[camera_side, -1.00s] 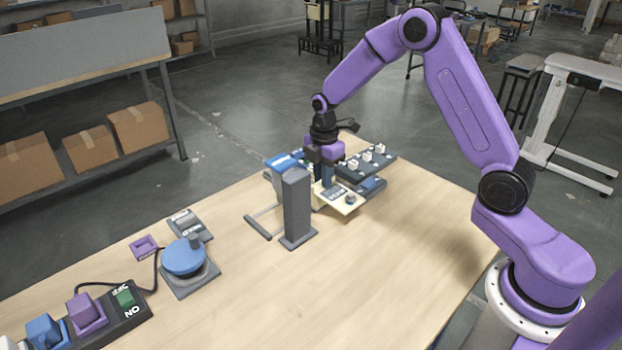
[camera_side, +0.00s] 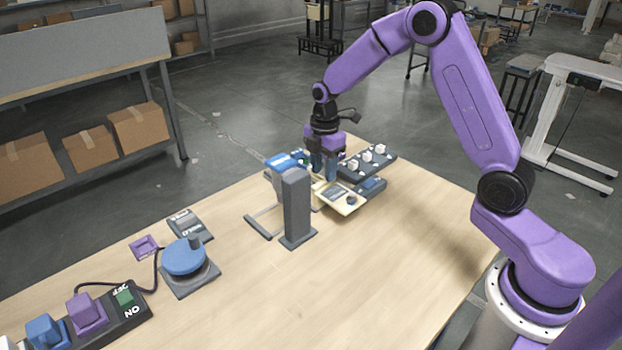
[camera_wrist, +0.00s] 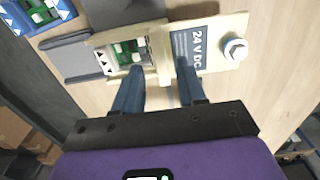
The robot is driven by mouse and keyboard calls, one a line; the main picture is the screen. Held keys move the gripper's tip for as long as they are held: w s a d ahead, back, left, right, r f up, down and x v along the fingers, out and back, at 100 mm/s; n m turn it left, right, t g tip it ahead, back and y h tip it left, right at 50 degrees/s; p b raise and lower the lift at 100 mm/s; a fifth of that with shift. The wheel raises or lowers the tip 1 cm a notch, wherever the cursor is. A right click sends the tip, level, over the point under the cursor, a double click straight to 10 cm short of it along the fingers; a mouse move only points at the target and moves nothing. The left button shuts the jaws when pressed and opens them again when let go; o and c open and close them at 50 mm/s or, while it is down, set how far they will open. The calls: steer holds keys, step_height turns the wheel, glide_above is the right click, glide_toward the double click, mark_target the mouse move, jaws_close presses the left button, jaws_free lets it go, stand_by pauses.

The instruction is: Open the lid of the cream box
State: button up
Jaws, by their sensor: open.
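The cream box (camera_wrist: 97,40) shows in the wrist view with its inside exposed: green and white terminal parts sit in it. Its cream lid (camera_wrist: 216,75) lies swung out to the right, with a "24 V DC" label and a round pale knob (camera_wrist: 235,48). In the side view the lid (camera_side: 328,205) is folded out toward the camera, while the box body is mostly hidden behind my gripper and a grey post. My gripper (camera_wrist: 160,80) is open and empty, its blue-grey fingers around the hinge side in the picture; it also shows above the box in the side view (camera_side: 325,178).
The grey post (camera_side: 297,208) stands close in front of the box. Dark switch units (camera_side: 368,158) lie to the right, and a blue device (camera_side: 287,160) is behind. A blue round dial (camera_side: 184,257) and a switch strip are at the left. The front table area is clear.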

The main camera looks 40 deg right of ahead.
steer(key=shift+r, duration=1.7)
steer(key=shift+s+a+r, duration=0.1)
steer(key=shift+s+a, duration=0.05)
steer(key=shift+a, duration=0.05)
steer(key=s+a+r+m, duration=0.2)
steer(key=s+a+r, duration=0.15)
steer(key=s, duration=0.85)
steer(key=s+a+r+m, duration=0.2)
steer(key=s+a, duration=0.3)
steer(key=s, duration=0.6)
steer(key=s+d+m, duration=0.1)
steer(key=s+d, duration=0.2)
steer(key=s, duration=0.8)
steer(key=shift+s, duration=0.3)
steer(key=shift+r, duration=0.1)
